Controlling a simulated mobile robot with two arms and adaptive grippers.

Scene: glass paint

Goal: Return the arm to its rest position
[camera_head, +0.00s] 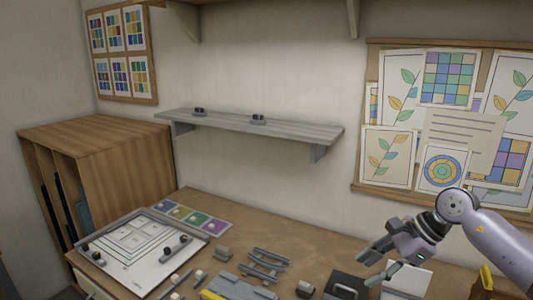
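My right arm comes in from the right edge, and its gripper (377,267) is over the right part of the workbench. Its fingers point down and to the left and stand apart, with nothing seen between them. A dark box-like item (347,285) and a light grey block (408,280) are below and close to it; I cannot tell the exact height gap. My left arm and gripper are not in view.
The wooden bench (290,233) holds a drawing board (130,275), a coloured palette sheet (190,217), grey racks (265,265) and several small blocks. A wall shelf (250,125), pinboard (358,180) and wooden cabinet (125,160) surround it. Bare bench lies along the back.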

